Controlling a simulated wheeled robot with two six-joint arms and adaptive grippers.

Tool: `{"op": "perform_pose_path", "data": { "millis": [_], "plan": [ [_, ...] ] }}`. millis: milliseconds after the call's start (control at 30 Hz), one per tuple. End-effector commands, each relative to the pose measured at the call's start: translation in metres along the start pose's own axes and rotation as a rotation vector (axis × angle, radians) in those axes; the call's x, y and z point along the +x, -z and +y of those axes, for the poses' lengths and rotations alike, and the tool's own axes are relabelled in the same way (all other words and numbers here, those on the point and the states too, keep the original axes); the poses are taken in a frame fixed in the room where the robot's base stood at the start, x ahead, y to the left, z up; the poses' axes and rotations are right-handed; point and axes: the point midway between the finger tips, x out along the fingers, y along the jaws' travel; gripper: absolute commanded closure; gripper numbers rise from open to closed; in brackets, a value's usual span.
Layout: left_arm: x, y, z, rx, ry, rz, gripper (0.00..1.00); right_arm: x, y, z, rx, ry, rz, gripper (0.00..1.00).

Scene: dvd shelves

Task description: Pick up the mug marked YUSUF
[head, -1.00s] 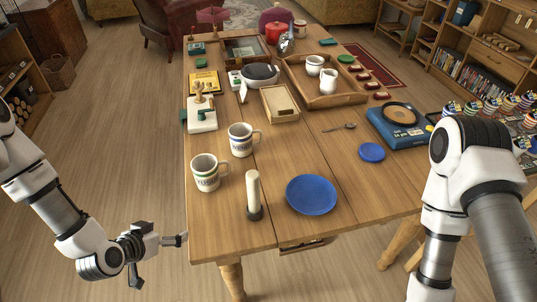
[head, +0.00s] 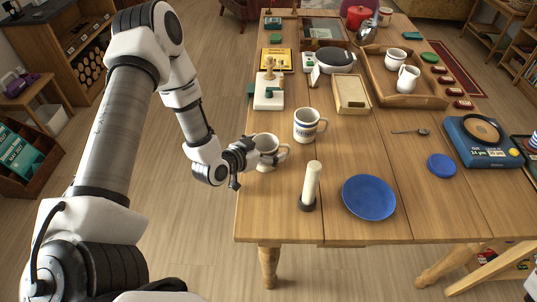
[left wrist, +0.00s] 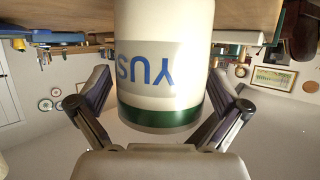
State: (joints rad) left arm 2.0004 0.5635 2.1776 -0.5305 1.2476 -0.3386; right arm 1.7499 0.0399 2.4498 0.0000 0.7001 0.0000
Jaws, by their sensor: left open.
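The near mug (head: 267,146) stands upright at the table's left edge. In the left wrist view the cream mug (left wrist: 165,50) appears upside down, with blue letters reading "YUS" and a green band; the rest of the name is out of sight. My left gripper (head: 250,158) is at the mug's left side in the head view. In the left wrist view my left gripper (left wrist: 160,105) is open, with one finger on each side of the mug and gaps showing beside it. My right gripper is not in view.
A second mug (head: 308,126) stands close behind to the right. A white cylinder on a dark base (head: 311,186) and a blue plate (head: 369,197) are nearer the front edge.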

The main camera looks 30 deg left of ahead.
Motion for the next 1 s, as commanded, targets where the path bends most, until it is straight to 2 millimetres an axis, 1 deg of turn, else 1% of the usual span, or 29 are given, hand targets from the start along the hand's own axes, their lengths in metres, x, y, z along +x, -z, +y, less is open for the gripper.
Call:
{"op": "perform_pose_path", "data": {
  "millis": [67, 100, 167, 200, 267, 533, 667, 767, 900, 1000],
  "plan": [
    [0.000, 0.000, 0.000, 0.000, 0.000, 0.000, 0.00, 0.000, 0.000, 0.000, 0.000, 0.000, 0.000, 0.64],
    [0.000, 0.000, 0.000, 0.000, 0.000, 0.000, 0.14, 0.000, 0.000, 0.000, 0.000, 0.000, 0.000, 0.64],
    [0.000, 0.000, 0.000, 0.000, 0.000, 0.000, 0.35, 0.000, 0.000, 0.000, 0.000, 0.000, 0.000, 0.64],
    [-0.001, 0.000, 0.000, 0.000, 0.000, -0.001, 0.50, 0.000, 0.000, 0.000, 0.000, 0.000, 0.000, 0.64],
    [-0.001, 0.000, 0.000, 0.000, 0.000, -0.001, 0.71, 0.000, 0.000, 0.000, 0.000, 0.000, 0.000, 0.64],
    [-0.001, 0.000, 0.000, 0.000, 0.000, -0.001, 0.72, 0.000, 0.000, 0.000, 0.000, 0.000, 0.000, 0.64],
    [-0.003, 0.007, 0.000, 0.000, 0.001, 0.001, 0.72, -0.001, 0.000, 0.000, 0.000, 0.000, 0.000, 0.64],
    [-0.008, 0.021, -0.001, -0.001, 0.002, 0.003, 0.72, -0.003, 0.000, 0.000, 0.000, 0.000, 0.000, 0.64],
    [-0.022, 0.054, 0.000, -0.003, 0.001, 0.007, 0.72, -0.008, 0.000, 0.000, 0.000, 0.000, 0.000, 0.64],
    [-0.031, 0.075, 0.000, -0.002, 0.001, 0.005, 0.72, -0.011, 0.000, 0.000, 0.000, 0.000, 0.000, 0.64]
  ]
}}
